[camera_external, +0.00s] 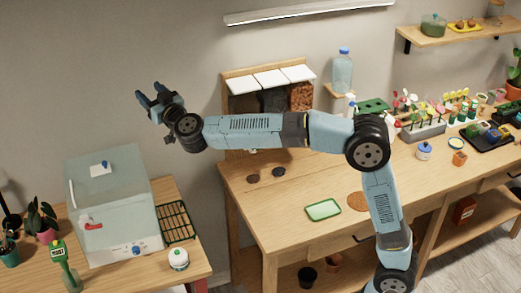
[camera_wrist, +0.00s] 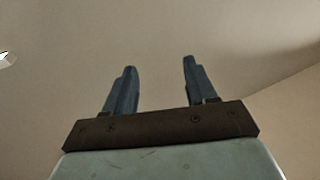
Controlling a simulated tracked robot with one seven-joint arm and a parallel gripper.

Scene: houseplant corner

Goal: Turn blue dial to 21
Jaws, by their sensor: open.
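My gripper (camera_external: 149,93) is raised high at the upper left, in front of the wall and above the pale, see-through cabinet (camera_external: 105,190). It is open and empty. In the wrist view its two fingers (camera_wrist: 159,68) stand apart with only plain wall or ceiling behind them. A small blue dial (camera_external: 136,250) is low on the cabinet's front, well below my gripper. Another blue knob (camera_external: 104,164) sits on a white plate on the cabinet's top. The dial's numbers and setting are too small to read.
A red handle (camera_external: 90,226) is on the cabinet's front. A dark wire rack (camera_external: 177,222), a white round jar (camera_external: 178,259), a green meter (camera_external: 61,262) and potted plants stand near the cabinet. The long workbench to the right holds a green tray (camera_external: 323,209). Air around my gripper is clear.

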